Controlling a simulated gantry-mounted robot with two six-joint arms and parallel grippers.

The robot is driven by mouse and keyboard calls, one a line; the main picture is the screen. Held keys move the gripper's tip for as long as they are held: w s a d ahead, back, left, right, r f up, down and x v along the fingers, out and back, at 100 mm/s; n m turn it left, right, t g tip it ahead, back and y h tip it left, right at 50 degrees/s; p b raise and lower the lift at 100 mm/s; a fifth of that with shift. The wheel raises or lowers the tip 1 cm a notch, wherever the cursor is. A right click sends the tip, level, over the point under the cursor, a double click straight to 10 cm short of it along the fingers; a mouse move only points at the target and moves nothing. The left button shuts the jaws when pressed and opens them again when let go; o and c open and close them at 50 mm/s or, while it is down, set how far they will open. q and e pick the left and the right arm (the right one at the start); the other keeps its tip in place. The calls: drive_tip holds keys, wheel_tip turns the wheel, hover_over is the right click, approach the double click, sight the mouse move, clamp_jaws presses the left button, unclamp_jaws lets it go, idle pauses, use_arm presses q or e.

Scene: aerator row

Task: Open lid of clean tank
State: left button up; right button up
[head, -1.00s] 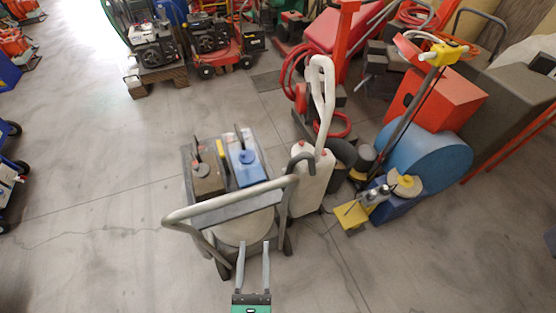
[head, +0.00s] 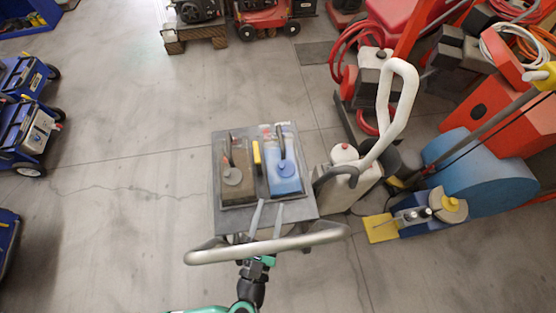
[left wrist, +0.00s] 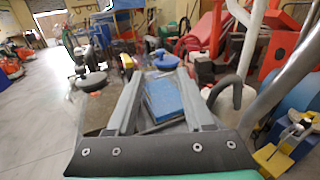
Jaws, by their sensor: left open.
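A grey cart holds two tanks side by side. The blue tank (head: 285,183), which I take to be the clean tank, has a round blue lid (head: 285,169) that lies flat on it, beside a dark upright handle. The brown tank (head: 238,190) to its left has a grey round cap (head: 232,176). My left gripper (head: 272,204) is open and empty over the near edge of the tanks, short of the blue lid. In the left wrist view, the blue tank (left wrist: 165,98) and blue lid (left wrist: 166,60) show between and beyond the fingers. My right gripper is not in view.
The cart's curved metal handlebar (head: 225,252) crosses the picture over my left gripper's base. A white canister (head: 345,180) with a long white handle stands close on the right. Blue and yellow equipment (head: 440,215) is farther right. The floor to the left is open.

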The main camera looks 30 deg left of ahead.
sight(281, 168)
use_arm(q)
drive_tip(key=b+x, duration=0.1)
drive_tip(key=x, duration=1)
drive_tip(key=shift+w+b, duration=0.1)
drive_tip(key=shift+b, duration=0.2)
drive_tip(key=shift+d, duration=0.1)
clamp_jaws()
